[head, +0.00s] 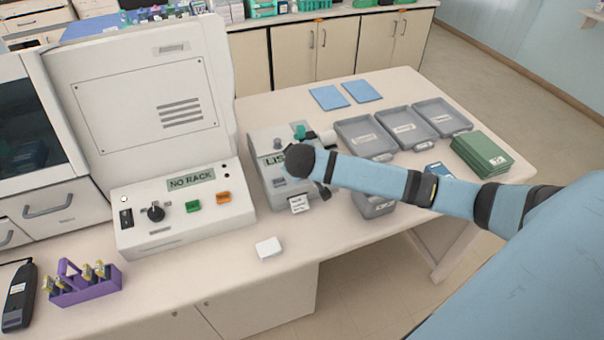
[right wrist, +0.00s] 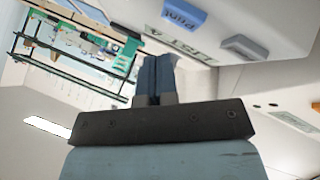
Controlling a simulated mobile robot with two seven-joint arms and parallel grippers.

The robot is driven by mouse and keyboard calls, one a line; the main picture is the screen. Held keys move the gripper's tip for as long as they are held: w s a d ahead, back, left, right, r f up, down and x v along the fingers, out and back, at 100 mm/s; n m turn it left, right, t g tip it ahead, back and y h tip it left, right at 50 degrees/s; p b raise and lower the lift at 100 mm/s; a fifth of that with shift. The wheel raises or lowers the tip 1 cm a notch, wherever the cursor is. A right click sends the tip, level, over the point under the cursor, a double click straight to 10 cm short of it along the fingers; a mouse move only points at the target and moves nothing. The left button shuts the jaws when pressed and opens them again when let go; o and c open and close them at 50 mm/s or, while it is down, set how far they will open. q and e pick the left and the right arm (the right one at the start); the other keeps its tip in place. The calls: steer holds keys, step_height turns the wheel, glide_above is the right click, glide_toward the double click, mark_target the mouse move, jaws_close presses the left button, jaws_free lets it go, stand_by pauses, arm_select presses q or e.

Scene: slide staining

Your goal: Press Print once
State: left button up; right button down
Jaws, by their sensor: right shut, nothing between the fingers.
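The grey label printer (head: 264,168) stands on the bench right of the large cream machine. A white label (head: 298,204) hangs at its front. In the right wrist view the blue Print button (right wrist: 183,16) shows, beside the printer's display (right wrist: 190,42), which reads "LIST A", and a grey button (right wrist: 244,47). My right gripper (right wrist: 157,62) is shut and empty, its fingertips close to the printer face but apart from the Print button in the picture. In the head view my right arm covers part of the printer and hides the fingers. My left gripper is not in view.
The cream machine (head: 150,95) with a "NO RACK" display stands left of the printer. Grey trays (head: 408,130), blue sheets (head: 328,97) and a green stack (head: 482,155) lie to the right. A white block (head: 268,248) and a purple rack (head: 88,290) are in front.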

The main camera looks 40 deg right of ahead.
steer(key=shift+r, duration=1.75)
